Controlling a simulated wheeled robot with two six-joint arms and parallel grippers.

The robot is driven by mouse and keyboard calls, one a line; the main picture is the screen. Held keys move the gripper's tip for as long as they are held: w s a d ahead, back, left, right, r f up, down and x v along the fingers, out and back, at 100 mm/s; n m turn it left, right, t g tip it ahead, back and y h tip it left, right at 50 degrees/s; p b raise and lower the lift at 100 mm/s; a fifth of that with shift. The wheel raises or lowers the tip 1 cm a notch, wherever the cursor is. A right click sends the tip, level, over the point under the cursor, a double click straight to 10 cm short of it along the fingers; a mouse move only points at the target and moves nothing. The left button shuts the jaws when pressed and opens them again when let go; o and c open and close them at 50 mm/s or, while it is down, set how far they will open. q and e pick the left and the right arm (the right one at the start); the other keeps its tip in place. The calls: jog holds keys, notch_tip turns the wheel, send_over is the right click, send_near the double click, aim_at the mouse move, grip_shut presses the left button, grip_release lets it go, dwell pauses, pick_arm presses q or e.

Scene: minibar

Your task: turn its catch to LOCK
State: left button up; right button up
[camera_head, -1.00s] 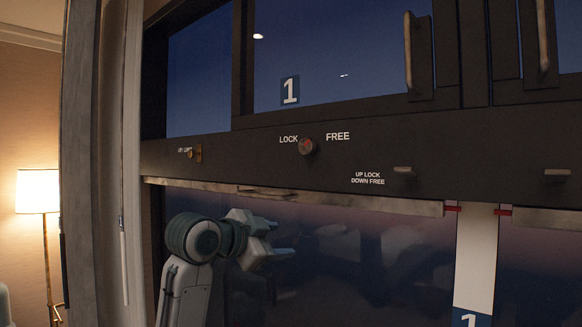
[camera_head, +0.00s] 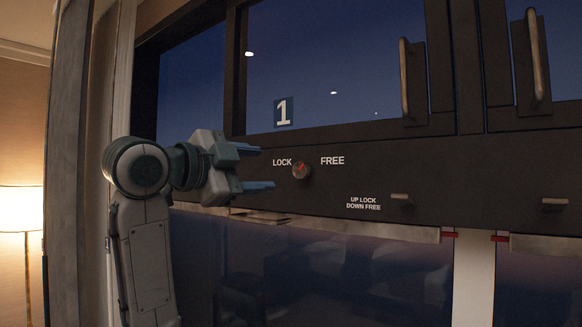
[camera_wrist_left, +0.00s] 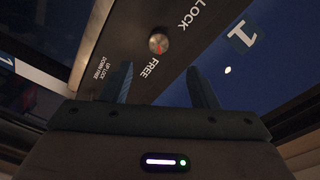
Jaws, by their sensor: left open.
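The catch is a small round metal knob (camera_head: 301,170) with a red mark, set in the dark rail between the words LOCK and FREE. It also shows in the left wrist view (camera_wrist_left: 159,43), beyond the fingertips. The red mark appears to point up, but its exact angle is hard to tell. My left gripper (camera_head: 262,168) is open and empty, just left of the knob at about its height, with its fingers pointing right. In the left wrist view its two fingers (camera_wrist_left: 160,85) stand apart, and the knob is not between them. My right gripper is not in view.
A small lever (camera_head: 401,198) sits right of the knob by the label UP LOCK DOWN FREE, and another (camera_head: 555,203) is further right. Vertical handles (camera_head: 404,78) stand on the upper window frames. A metal ledge (camera_head: 370,228) runs below the rail.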

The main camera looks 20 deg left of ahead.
aim_at(299, 170)
pick_arm(q)
jog(key=p+x, duration=0.4)
jog(key=x, duration=0.5)
jog(key=shift+d+r+p, duration=0.1)
jog(key=shift+d+p, duration=0.05)
jog(key=shift+p, duration=0.2)
jog(key=shift+w+d, duration=0.1)
jog(key=shift+w, duration=0.15)
jog(key=shift+c, duration=0.2)
jog(key=c, duration=0.9)
